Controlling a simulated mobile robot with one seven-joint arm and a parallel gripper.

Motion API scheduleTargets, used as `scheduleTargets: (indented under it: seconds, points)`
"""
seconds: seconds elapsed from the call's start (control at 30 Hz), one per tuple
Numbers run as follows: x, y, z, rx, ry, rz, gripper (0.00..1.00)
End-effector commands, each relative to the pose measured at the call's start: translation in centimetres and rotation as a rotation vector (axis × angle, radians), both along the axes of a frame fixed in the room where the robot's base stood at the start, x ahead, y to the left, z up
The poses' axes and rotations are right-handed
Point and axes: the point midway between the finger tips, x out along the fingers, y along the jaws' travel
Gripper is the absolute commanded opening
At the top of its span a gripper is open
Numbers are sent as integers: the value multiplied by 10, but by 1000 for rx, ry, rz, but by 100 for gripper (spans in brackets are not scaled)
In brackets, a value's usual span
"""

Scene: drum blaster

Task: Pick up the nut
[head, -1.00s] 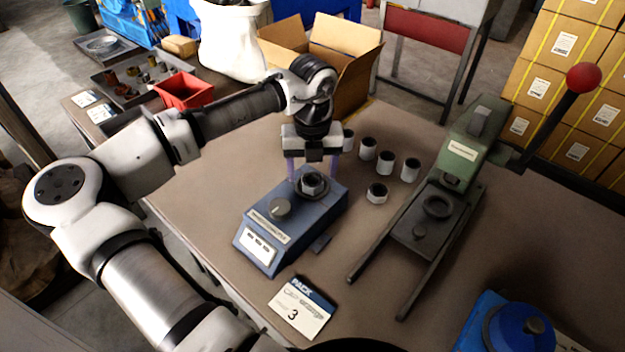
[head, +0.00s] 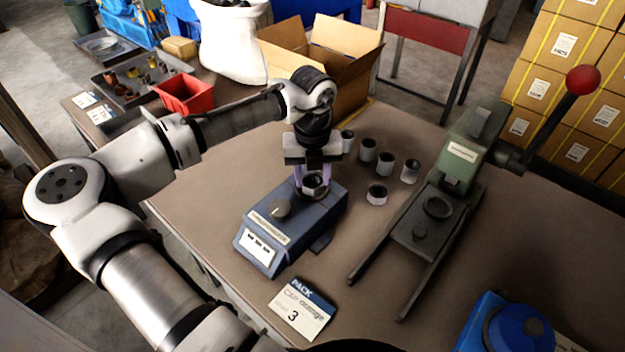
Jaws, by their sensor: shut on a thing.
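The nut (head: 314,181) is a grey metal piece at the back end of the blue device (head: 283,238), over its round seat. My gripper (head: 312,184) points straight down above that end. Its two purple-tinted fingers stand on either side of the nut and are shut on it. I cannot tell whether the nut still touches the seat. A similar hex nut (head: 377,194) stands alone on the table (head: 240,187) to the right of the device.
Several dark-topped cylinders (head: 385,163) stand right of my gripper. A green lever press (head: 465,150) with a red knob is further right. A card (head: 302,308) lies in front. An open cardboard box (head: 355,75) stands behind my gripper.

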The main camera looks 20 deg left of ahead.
Motion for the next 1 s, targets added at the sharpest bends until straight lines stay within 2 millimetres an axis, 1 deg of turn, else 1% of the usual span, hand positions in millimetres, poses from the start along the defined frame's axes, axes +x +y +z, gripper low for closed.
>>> scheduleTargets:
  seconds: [0.13, 0.23, 0.37, 0.47, 0.6, 0.7, 0.8, 0.9, 1.0]
  points:
    - [0, 0, 4, 0, -1, 0, 8]
    - [1, 0, 12, 0, -2, 0, 8]
    - [1, 0, 33, 0, -4, 0, 8]
    - [1, 0, 61, -1, -5, -1, 8]
    - [1, 0, 105, -1, -4, -1, 8]
    - [1, -1, 133, -1, -4, -2, 8]
    - [1, -1, 158, -2, -3, -2, 8]
    - [0, 0, 177, -2, -1, -2, 8]
    - [0, 0, 190, 2, 0, -1, 8]
